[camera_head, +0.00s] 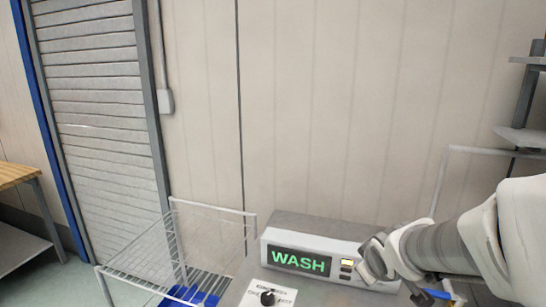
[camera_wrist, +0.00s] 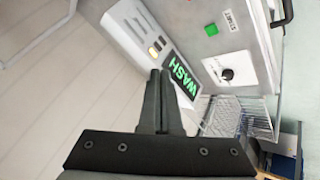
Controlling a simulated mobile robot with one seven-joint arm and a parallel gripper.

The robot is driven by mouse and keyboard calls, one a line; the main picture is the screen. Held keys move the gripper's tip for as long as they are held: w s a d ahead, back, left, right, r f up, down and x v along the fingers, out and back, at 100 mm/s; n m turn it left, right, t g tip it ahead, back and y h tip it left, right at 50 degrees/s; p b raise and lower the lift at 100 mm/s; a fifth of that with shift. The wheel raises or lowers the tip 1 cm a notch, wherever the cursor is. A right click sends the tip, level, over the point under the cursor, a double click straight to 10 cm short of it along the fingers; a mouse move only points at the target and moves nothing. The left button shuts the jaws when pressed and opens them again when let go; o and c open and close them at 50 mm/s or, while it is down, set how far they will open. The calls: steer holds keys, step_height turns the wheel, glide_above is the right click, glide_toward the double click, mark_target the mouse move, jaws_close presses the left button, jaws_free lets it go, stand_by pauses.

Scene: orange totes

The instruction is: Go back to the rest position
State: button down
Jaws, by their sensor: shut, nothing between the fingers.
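My gripper (camera_wrist: 162,76) is in the wrist view with its two dark fingers together and nothing between them. It points toward a grey-white washing machine (camera_wrist: 235,45) with a lit green WASH display (camera_wrist: 181,80), and looks apart from it, though the gap is hard to judge. In the head view the WASH display (camera_head: 298,261) sits on the machine's top box (camera_head: 318,228). My arm comes in from the right in front of the box's right end, and the fingertips cannot be made out there.
A dial (camera_head: 268,297) is on the machine's front. A green button (camera_wrist: 211,29) shows in the wrist view. Shelves (camera_head: 525,136) stand at right, a wooden table (camera_head: 18,175) at far left. Floor between table and rack looks clear.

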steer(key=s+a+r+m+g+y, duration=0.1)
steer(key=s+a+r+m, duration=0.2)
steer(key=s, duration=0.6)
steer(key=s+a+r+m+g, duration=0.1)
steer(key=s+a+r+m, duration=0.2)
steer(key=s, duration=0.6)
steer(key=shift+s+r+y, duration=0.3)
steer(key=shift+r+y, duration=0.05)
steer(key=shift+y, duration=0.05)
steer(key=shift+d, duration=0.15)
